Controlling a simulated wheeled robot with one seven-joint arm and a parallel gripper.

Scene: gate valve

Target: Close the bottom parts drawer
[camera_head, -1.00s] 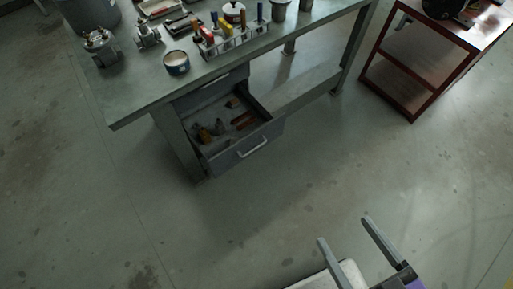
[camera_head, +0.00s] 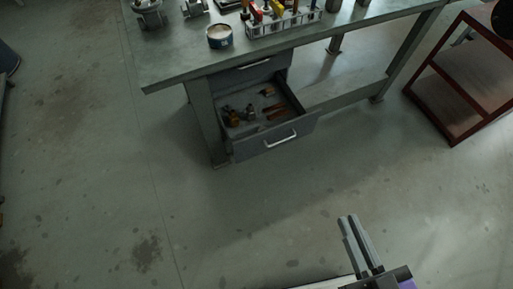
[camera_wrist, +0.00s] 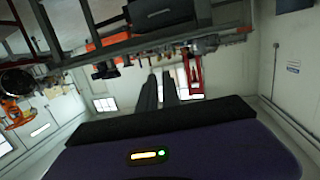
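The bottom parts drawer (camera_head: 262,144) hangs pulled out under the left part of the workbench. Its grey front has a pale bar handle (camera_head: 281,139). Small brown and dark parts lie inside it. A shut drawer (camera_head: 243,76) sits above it. My gripper (camera_head: 348,217) is in the lower right of the head view, over bare floor, well apart from the drawer. Its two fingers are close together with nothing held between them. They also show in the middle of the wrist view (camera_wrist: 160,75), where the drawer cannot be made out.
The green workbench (camera_head: 180,60) carries a tin (camera_head: 220,37) and a tool rack (camera_head: 284,24). A red-framed shelf cart (camera_head: 447,126) stands at the right. The floor (camera_head: 250,210) between my gripper and the drawer is clear.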

